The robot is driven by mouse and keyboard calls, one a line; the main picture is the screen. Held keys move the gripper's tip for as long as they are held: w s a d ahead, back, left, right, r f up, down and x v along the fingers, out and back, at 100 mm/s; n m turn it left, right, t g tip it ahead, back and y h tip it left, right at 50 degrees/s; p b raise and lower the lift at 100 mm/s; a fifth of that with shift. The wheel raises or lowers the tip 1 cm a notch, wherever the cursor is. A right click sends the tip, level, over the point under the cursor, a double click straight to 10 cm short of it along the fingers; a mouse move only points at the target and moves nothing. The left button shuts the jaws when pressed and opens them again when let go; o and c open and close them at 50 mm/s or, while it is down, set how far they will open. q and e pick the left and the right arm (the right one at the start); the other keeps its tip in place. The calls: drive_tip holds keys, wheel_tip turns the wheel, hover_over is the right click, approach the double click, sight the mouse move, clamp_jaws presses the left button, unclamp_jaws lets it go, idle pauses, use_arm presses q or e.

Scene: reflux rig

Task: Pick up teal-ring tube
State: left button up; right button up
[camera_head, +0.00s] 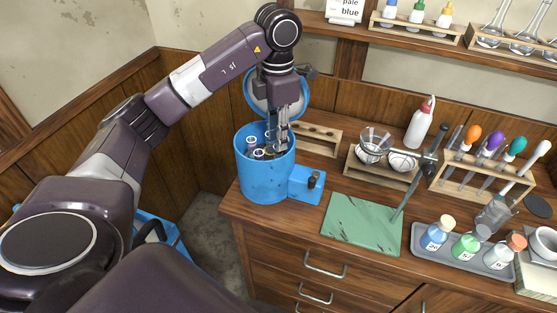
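A blue round centrifuge-like vessel (262,180) stands at the left end of the wooden counter with its lid (251,97) raised behind. Several tubes with pale rims stand inside it, such as a tube (252,141) near the left and another tube (258,154) near the front. Which of them has a teal ring is too small to tell. My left gripper (279,146) points down into the right side of the vessel's opening, beside the tubes. Its fingertips are small and partly merged with the tubes, so whether it grips one is unclear. My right gripper is out of view.
An empty wooden rack (322,132) stands just right behind the vessel. A green mat (362,222) lies in front, with a stand's rod (411,189) rising at its right. A dropper rack (487,178) and a tray of bottles (462,262) fill the right. A shelf (400,34) hangs above.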

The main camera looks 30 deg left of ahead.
sight(278, 154)
use_arm(q)
drive_tip(key=shift+s+d+f, duration=0.1)
drive_tip(key=shift+s+f, duration=0.05)
drive_tip(key=shift+f, duration=0.5)
wheel_tip(278, 154, down, 5)
drive_tip(key=shift+r+p, duration=0.1)
drive_tip(key=shift+p, duration=1.1)
drive_tip(key=shift+w, duration=0.25)
clamp_jaws()
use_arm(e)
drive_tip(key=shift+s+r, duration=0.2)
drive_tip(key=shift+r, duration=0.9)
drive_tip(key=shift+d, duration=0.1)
